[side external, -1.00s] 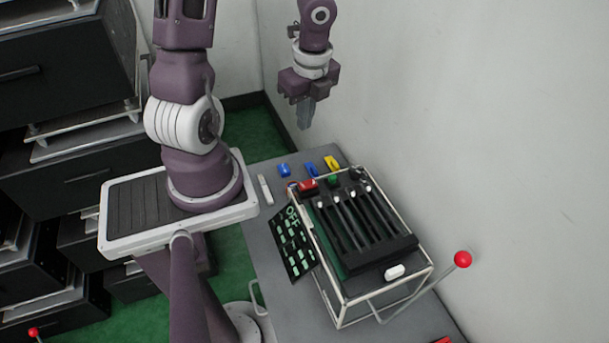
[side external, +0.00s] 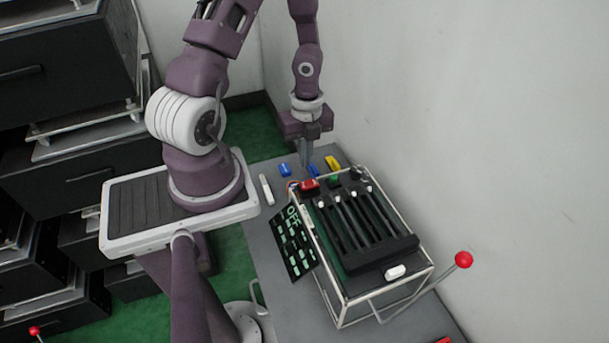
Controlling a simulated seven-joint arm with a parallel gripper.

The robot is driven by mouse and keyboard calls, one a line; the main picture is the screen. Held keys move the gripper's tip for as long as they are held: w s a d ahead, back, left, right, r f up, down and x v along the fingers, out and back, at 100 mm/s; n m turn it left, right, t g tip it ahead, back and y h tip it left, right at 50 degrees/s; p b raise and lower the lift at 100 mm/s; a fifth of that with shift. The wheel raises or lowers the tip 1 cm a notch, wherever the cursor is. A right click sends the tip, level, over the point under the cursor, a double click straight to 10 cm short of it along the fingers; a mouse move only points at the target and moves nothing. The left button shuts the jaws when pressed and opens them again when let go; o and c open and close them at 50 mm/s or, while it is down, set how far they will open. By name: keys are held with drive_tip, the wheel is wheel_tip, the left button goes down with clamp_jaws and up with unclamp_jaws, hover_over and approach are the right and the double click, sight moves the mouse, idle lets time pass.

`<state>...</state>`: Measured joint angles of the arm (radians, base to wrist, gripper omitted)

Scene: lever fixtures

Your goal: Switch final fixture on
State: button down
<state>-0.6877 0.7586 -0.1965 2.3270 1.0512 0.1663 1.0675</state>
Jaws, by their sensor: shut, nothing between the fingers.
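A fixture box in a white wire frame (side external: 338,317) stands on the grey table. Its top has several dark parallel levers or sliders (side external: 352,222) with white tips at their far ends. A tilted black panel (side external: 292,243) on its left side reads "OFF" in pale letters. A red-balled lever (side external: 463,259) sticks out at the box's near right. Red (side external: 309,184) and green (side external: 334,181) pieces sit at the far end. Which part is the final fixture I cannot tell. My gripper (side external: 306,165) is shut and empty, pointing down just beyond the box's far end.
Blue (side external: 285,169) and yellow (side external: 332,163) pieces lie on the table (side external: 262,222) beyond the box, close to my fingers. A white stick (side external: 266,189) lies to their left. A pale wall (side external: 500,120) stands close on the right. Black drawers (side external: 60,80) stand at left.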

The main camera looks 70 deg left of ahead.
sight(304, 184)
wheel_tip(304, 184, down, 7)
idle(0.3)
drive_tip(key=shift+s+f, duration=0.15)
drive_tip(key=shift+f, duration=0.05)
drive_tip(key=shift+w+r, duration=0.2)
drive_tip(key=shift+w, duration=0.7)
drive_tip(key=w+r, duration=0.3)
drive_tip(key=r, duration=1)
drive_tip(key=shift+r, duration=0.35)
drive_tip(key=shift+w, duration=0.1)
